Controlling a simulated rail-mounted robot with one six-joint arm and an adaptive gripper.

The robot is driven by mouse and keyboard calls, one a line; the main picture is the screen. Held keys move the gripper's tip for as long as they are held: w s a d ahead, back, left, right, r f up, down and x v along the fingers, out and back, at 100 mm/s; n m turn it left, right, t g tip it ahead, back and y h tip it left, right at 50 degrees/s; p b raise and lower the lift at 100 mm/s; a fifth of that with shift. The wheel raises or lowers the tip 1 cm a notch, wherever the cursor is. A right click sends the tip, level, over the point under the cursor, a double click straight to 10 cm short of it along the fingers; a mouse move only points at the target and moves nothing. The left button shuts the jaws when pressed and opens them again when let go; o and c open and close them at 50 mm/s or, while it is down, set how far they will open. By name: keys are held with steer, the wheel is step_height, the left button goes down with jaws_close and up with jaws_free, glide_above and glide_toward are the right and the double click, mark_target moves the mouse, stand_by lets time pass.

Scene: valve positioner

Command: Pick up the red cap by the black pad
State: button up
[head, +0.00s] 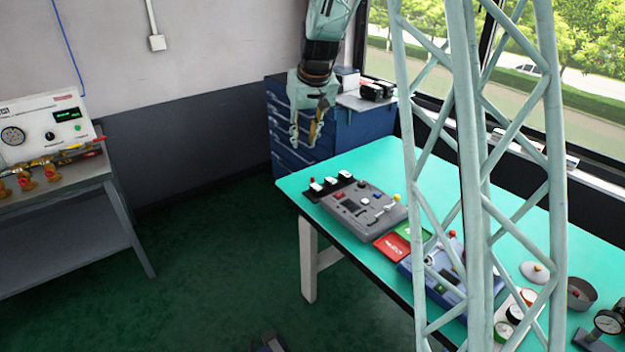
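My gripper (303,142) hangs fingers down at the upper middle of the head view, in front of the blue drawer cabinet. Its fingers are apart, with nothing seen between them. It is above and left of the green-topped table, clear of its surface. Another small red knob (452,233) shows farther right, near the lattice.
A grey device (353,212) stands beside the pad. A red tray (391,246), a green tray (411,231) and a blue device (420,268) lie farther right. A pale lattice column hides part of the table (347,158). The blue cabinet (368,130) stands behind.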

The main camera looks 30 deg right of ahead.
steer(key=w+d+f+p, duration=0.1)
steer(key=w+d+f, duration=0.4)
steer(key=f, duration=0.2)
steer(key=w+d+f+p, duration=0.1)
steer(key=w+d+f, duration=0.4)
steer(key=w+f, duration=0.1)
steer(key=shift+f+m, duration=0.3)
steer(key=shift+f, duration=0.55)
steer(key=b, duration=0.1)
glide_above(312, 177)
steer(key=s, duration=0.2)
steer(key=shift+s+a+f, duration=0.1)
steer(key=shift+a+f, duration=0.05)
steer(key=shift+f, duration=1.85)
steer(key=shift+s+a+f, duration=0.1)
steer(key=shift+f, duration=1.85)
steer(key=shift+d+b+x, duration=0.2)
steer(key=shift+b+x, duration=0.6)
steer(key=shift+x, duration=1.8)
steer(key=c, duration=0.7)
steer(key=shift+o, duration=0.2)
